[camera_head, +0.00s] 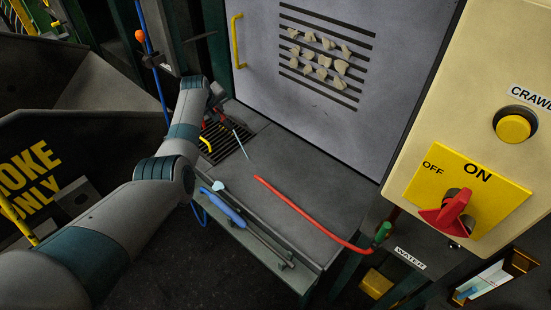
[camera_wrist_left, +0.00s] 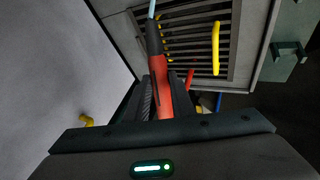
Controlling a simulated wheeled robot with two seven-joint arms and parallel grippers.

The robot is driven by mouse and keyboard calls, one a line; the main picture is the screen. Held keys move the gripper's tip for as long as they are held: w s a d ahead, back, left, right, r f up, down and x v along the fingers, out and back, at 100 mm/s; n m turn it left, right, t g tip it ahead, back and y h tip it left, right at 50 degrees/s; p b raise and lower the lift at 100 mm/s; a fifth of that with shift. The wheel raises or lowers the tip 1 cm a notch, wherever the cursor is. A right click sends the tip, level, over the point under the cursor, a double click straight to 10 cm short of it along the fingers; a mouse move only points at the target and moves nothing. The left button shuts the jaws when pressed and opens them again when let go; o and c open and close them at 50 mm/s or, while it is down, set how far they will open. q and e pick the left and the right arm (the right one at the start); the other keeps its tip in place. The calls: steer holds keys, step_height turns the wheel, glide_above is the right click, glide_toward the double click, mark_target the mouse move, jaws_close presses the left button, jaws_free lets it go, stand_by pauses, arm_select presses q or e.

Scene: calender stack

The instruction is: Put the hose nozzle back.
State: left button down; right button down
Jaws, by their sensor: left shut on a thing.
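The hose nozzle is a red body with a black front end (camera_wrist_left: 158,75), seen between the fingers of my left gripper (camera_wrist_left: 163,98) in the left wrist view. A thin pale blue piece or stream comes out of its tip. In the head view my left gripper (camera_head: 217,103) is at the far end of my arm, above the dark grate, shut on the nozzle. The nozzle is small there and partly hidden by the gripper. My right gripper is not in view.
A yellow hook (camera_head: 206,145) stands by the grate (camera_head: 226,143). A red hose (camera_head: 310,215) runs over the grey ledge to a green fitting (camera_head: 383,232). A blue-handled tool (camera_head: 223,207) lies on the front shelf. A panel with pale lumps (camera_head: 320,62) stands behind; a yellow switch box (camera_head: 480,185) is at right.

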arm_select(q)
steer(key=s+a+f+n+g+h+b, duration=0.1)
steer(key=s+a+g+h+b, duration=0.1)
steer(key=a, duration=0.4)
steer(key=s+h, duration=0.1)
steer(key=s, duration=0.1)
steer(key=shift+s+a+f+g+h+b, duration=0.3)
steer(key=shift+a+f+g+b, duration=0.1)
stand_by(0.5)
